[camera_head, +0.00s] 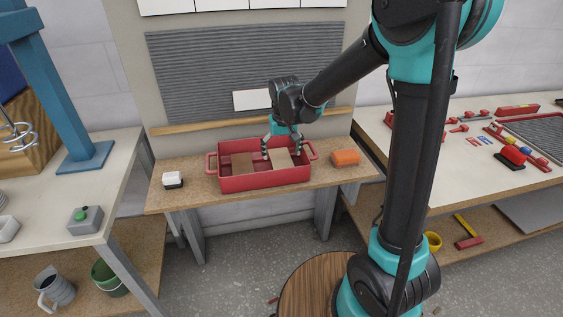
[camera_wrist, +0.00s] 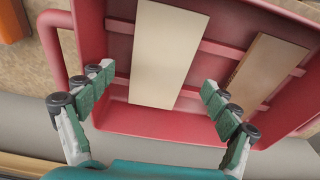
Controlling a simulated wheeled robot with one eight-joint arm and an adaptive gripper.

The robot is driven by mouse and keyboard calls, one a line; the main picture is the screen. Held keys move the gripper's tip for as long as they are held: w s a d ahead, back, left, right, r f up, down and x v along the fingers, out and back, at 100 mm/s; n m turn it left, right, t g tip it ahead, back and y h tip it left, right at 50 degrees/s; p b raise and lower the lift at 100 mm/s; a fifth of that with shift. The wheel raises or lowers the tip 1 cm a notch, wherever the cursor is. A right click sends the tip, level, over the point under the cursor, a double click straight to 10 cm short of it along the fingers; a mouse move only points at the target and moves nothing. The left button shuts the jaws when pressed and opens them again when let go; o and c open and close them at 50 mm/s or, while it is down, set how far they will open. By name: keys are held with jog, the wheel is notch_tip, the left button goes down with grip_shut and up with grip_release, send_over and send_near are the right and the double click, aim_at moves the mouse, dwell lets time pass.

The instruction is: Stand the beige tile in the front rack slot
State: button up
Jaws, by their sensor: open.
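The beige tile (camera_head: 280,158) lies flat in the right part of the red crate (camera_head: 265,182); it also shows in the wrist view (camera_wrist: 166,50). My gripper (camera_head: 281,150) points down into the crate over the beige tile. In the wrist view its open fingers (camera_wrist: 157,77) are on either side of the tile, apart from its long edges, with nothing held. A brown tile (camera_head: 242,163) lies in the left part of the crate, and at the right in the wrist view (camera_wrist: 265,70). I cannot make out a slotted rack in either view.
The crate stands on a wooden bench (camera_head: 205,197) between an orange block (camera_head: 346,157) and a small white-and-black item (camera_head: 172,180). Behind is a wall panel with a grey ridged patch (camera_head: 200,70), a white tile (camera_head: 252,99) and a wooden ledge (camera_head: 200,126).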

jog(key=shift+w+f, duration=0.15)
jog(key=shift+f, duration=0.7)
jog(key=c, duration=1.4)
jog(key=shift+r, duration=0.1)
